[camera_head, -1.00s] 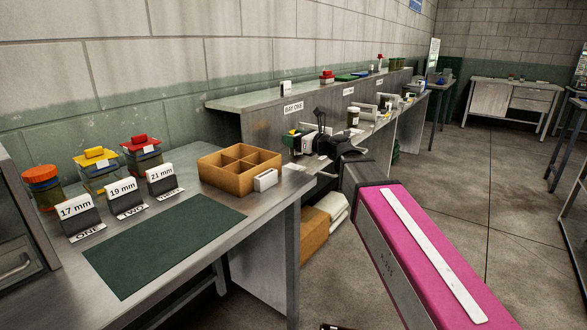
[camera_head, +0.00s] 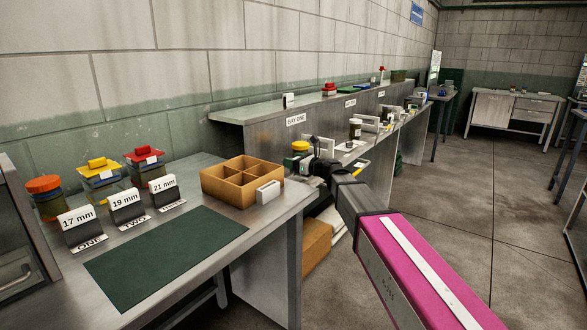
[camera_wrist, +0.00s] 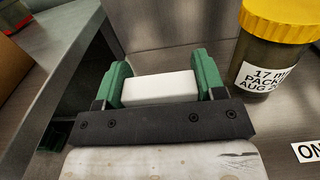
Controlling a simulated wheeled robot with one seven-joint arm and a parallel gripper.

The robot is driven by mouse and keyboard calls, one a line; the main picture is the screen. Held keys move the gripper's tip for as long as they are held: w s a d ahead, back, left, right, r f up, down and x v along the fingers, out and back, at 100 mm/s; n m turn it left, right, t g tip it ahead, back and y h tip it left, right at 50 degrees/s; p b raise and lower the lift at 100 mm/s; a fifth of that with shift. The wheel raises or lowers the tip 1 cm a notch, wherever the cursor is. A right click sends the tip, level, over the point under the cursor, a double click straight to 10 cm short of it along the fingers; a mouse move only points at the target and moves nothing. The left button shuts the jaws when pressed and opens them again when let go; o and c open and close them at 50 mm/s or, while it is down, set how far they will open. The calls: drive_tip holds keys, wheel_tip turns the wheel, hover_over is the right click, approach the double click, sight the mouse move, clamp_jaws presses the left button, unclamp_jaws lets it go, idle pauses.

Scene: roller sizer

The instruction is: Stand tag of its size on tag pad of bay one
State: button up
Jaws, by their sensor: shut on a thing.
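My gripper (camera_wrist: 160,88) has green fingers and is shut on a white tag (camera_wrist: 160,88), seen as a plain white block; no size marking shows on it. In the head view my gripper (camera_head: 294,165) is at the near end of the bench below the BAY ONE sign (camera_head: 296,119). A yellow-lidded jar (camera_wrist: 262,62) labelled 17 mm stands right of the gripper, apart from it; its lid also shows in the head view (camera_head: 300,146). A white label (camera_wrist: 307,151) starting "ON" lies at the right edge. I cannot make out the tag pad.
Stands reading 17 mm (camera_head: 77,219), 19 mm and 21 mm are on the near table beside a green mat (camera_head: 165,250). Other bays continue farther along the bench.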

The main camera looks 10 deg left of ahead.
drive_tip(key=shift+f, duration=1.35)
drive_tip(key=shift+f, duration=0.15)
drive_tip(key=o, duration=0.9)
drive_tip(key=shift+s+d, duration=0.15)
drive_tip(key=shift+d, duration=0.15)
drive_tip(key=v, duration=1.1)
drive_tip(key=shift+d, duration=0.2)
